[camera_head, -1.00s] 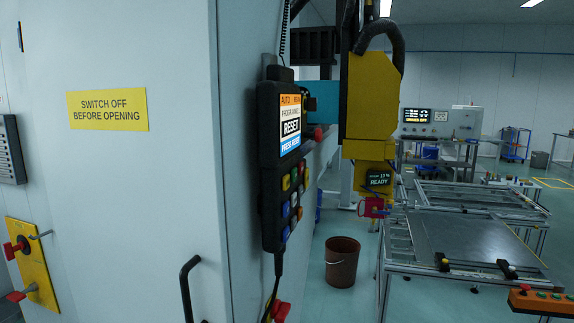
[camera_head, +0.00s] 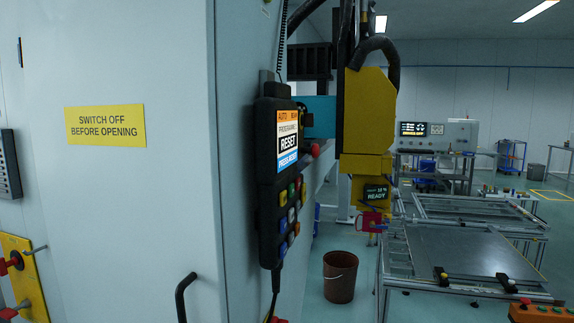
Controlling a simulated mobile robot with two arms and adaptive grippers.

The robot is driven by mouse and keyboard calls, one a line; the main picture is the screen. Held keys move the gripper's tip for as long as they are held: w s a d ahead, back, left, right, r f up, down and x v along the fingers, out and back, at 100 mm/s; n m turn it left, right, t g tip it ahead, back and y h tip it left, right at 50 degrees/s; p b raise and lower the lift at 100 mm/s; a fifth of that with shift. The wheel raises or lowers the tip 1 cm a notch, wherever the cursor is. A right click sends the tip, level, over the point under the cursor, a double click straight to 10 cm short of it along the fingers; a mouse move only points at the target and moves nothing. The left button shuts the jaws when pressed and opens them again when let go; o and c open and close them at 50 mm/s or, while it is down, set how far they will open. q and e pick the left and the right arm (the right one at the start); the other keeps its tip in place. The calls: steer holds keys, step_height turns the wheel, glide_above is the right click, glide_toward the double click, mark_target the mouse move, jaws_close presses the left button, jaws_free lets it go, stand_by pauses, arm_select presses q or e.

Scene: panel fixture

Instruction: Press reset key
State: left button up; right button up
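A black control pendant (camera_head: 267,200) hangs upright on the side of the grey cabinet, seen at a slant. Neither of my grippers shows in the head view.
The grey cabinet (camera_head: 120,210) with a yellow warning sign (camera_head: 104,125) and a black handle (camera_head: 182,298) fills the left. A yellow machine head (camera_head: 365,115) stands right of the pendant, near a metal table (camera_head: 460,255). A brown bucket (camera_head: 340,278) stands on open floor.

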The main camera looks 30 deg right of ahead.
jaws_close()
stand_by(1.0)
